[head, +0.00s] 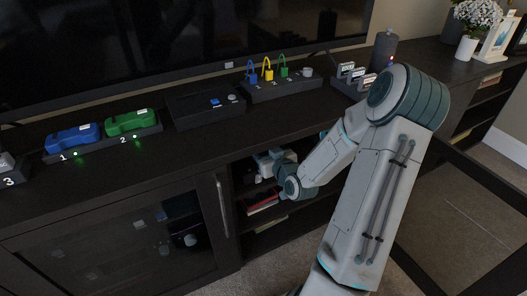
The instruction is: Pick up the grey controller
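A grey device (5,162), cut off by the left edge of the head view, sits by a dark block marked 3; it may be the grey controller, but too little shows to be sure. Beside it, a blue device (72,138) and a green device (130,122) rest on a dark stand marked 1 and 2. My gripper (264,163) is at the end of my folded arm, in front of the open shelf and well right of the grey device. Its fingers are too small and dark to read.
The dark cabinet top (190,150) carries a black box (205,105), a stand with coloured padlocks (268,72), small digital displays (350,72) and a grey cylinder (383,50). A television (150,45) stands behind. Books (262,203) lie in the open shelf below.

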